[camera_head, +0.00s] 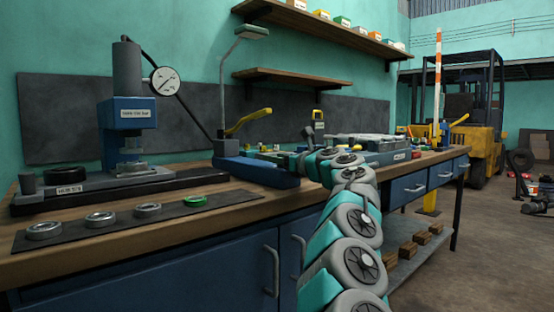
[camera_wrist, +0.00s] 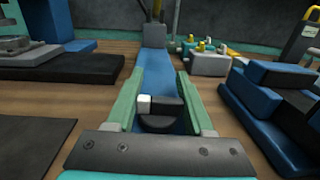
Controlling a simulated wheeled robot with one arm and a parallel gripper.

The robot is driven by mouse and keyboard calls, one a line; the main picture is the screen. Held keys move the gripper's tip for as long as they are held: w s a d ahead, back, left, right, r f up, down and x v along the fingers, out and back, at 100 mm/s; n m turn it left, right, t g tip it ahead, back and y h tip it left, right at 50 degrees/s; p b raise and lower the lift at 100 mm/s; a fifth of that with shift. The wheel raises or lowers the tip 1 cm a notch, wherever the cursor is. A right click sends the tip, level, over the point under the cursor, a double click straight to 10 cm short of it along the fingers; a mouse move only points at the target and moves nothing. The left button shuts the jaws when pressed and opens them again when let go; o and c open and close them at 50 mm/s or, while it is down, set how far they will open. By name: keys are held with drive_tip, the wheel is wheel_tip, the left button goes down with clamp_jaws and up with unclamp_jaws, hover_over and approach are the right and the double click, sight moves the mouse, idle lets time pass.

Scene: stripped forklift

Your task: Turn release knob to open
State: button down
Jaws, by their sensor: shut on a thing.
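The release knob (camera_wrist: 167,121) is a dark, rounded piece with a white block on its left side. In the wrist view it sits low between the fingers, at the near end of a long blue body (camera_wrist: 154,62). My gripper (camera_wrist: 160,67) is shut on the knob, with one green finger on each side of it. In the head view the blue body (camera_head: 256,173) lies on the workbench with a yellow handle (camera_head: 248,121) above it. My arm reaches to its right end there, and the knob cannot be made out in that view.
A press with a dial gauge (camera_head: 165,81) stands on the wooden workbench (camera_head: 130,243) at left. Several rings lie on a dark mat (camera_head: 70,236) in front. Blue blocks (camera_wrist: 275,95) stand close at right in the wrist view. A forklift (camera_head: 480,125) stands behind.

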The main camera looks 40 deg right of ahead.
drive_tip(key=shift+a+f+n+y+p, duration=0.15)
drive_tip(key=shift+n+y+p, duration=0.25)
drive_tip(key=shift+y, duration=0.3)
drive_tip(key=shift+c, duration=1.4)
unclamp_jaws()
drive_tip(key=shift+s, duration=0.2)
drive_tip(key=shift+s+d+b, duration=0.2)
drive_tip(key=shift+s+b, duration=0.1)
drive_tip(key=shift+s, duration=0.25)
drive_tip(key=shift+s+d+b, duration=0.15)
drive_tip(key=shift+s+b, duration=0.35)
drive_tip(key=shift+s, duration=2.65)
